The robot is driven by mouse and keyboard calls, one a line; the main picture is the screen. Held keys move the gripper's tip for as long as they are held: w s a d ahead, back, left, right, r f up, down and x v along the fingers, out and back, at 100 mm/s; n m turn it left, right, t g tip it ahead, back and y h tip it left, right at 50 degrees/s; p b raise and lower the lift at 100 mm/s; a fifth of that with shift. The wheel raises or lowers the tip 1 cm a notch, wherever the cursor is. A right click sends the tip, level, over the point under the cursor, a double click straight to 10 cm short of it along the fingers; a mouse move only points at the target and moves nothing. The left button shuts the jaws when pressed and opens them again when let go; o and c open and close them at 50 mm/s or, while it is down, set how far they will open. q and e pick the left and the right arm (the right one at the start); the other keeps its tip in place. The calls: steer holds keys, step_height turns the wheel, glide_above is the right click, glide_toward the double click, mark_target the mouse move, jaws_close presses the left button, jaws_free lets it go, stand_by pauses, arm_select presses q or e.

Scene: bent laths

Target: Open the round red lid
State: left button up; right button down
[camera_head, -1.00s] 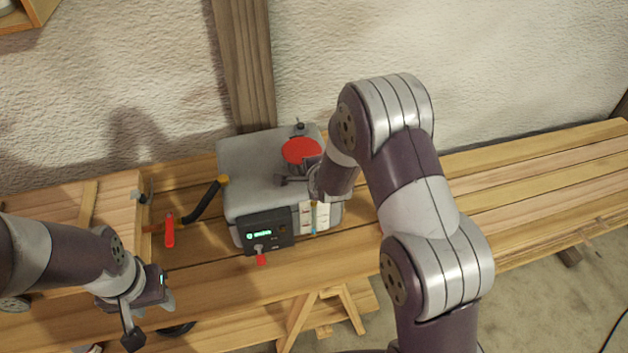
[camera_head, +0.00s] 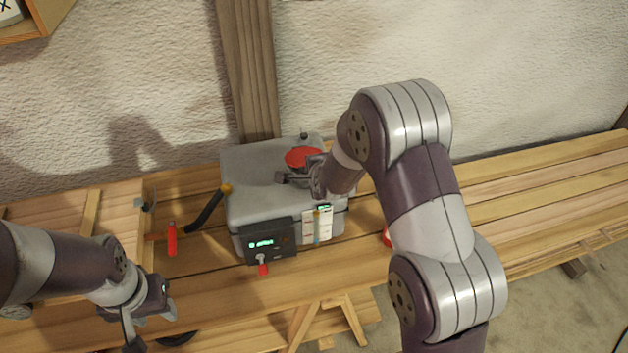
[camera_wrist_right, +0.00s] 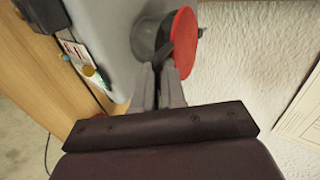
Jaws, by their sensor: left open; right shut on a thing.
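The round red lid (camera_head: 303,157) is on top of a grey box-like machine (camera_head: 262,165) on the wooden bench. In the right wrist view the red lid (camera_wrist_right: 188,42) shows nearly edge-on beside a short grey neck (camera_wrist_right: 149,38). My right gripper (camera_head: 297,179) is at the lid's near side. In the wrist view its fingers (camera_wrist_right: 172,75) are closed around a dark part at the lid's edge; the exact contact is partly hidden. My left gripper (camera_head: 150,327) is open and empty, low at the left over the bench's front, away from the lid.
Bare bench planks (camera_head: 540,190) extend right.

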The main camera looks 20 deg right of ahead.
steer(key=shift+w+r, duration=0.2)
steer(key=shift+r, duration=0.35)
steer(key=shift+w+r, duration=0.2)
steer(key=shift+r, duration=0.35)
steer(key=shift+w+r, duration=0.9)
steer(key=shift+r, duration=0.3)
steer(key=shift+w+r, duration=0.9)
steer(key=shift+r, duration=0.25)
steer(key=shift+w+r, duration=0.7)
steer(key=shift+w, duration=0.3)
